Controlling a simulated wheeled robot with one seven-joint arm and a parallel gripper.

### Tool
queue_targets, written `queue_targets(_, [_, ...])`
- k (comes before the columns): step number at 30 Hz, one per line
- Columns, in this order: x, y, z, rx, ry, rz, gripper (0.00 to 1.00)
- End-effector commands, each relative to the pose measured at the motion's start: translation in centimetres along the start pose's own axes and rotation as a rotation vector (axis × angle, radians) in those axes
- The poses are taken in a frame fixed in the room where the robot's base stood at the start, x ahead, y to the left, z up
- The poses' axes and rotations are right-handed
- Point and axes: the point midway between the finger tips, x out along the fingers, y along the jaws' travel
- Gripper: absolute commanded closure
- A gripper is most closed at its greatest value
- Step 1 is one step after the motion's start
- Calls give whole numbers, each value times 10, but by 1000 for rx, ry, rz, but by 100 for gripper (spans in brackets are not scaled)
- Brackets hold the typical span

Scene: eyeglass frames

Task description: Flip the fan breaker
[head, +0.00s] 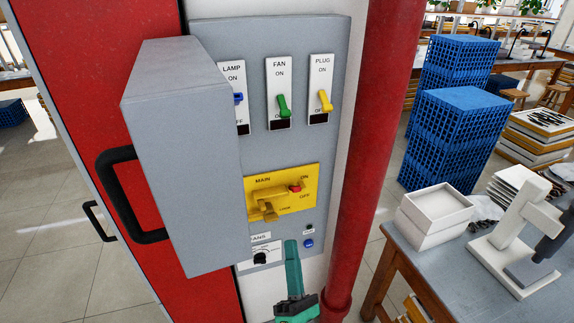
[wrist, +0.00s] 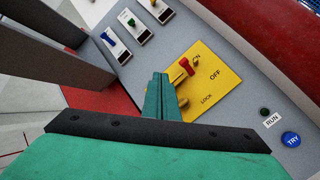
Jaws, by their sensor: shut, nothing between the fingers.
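The fan breaker (head: 284,106) has a green lever on a white plate marked FAN, in the upper row of the grey panel (head: 220,30). Its lever hangs at the lower end of the plate, over a dark strip near OFF. The green lever also shows small at the top of the wrist view (wrist: 130,21). My gripper (head: 291,245) is shut and empty, low in front of the panel, well below the fan breaker and below the yellow MAIN plate (head: 312,172). In the wrist view its shut fingers (wrist: 161,77) overlap the MAIN plate; contact cannot be told.
The blue lamp lever (head: 238,98) and yellow plug lever (head: 325,102) flank the fan lever. A grey open door (head: 175,160) juts out left, partly hiding the lamp plate. A red pipe (head: 375,120) stands right. The red-tipped MAIN handle (head: 268,205) sticks out above my gripper.

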Motion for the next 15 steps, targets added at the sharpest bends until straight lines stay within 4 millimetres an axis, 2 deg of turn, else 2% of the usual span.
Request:
queue_targets(1, [23,5,8,-95,-13,39,100])
queue_targets(6, [87,23,30,-437,-62,141,100])
queue_targets(9, [118,34,42,-605,-94,183,100])
queue_targets(12, [140,44,51,-731,-122,212,100])
queue_targets(15, [153,50,57,-814,-140,229,100])
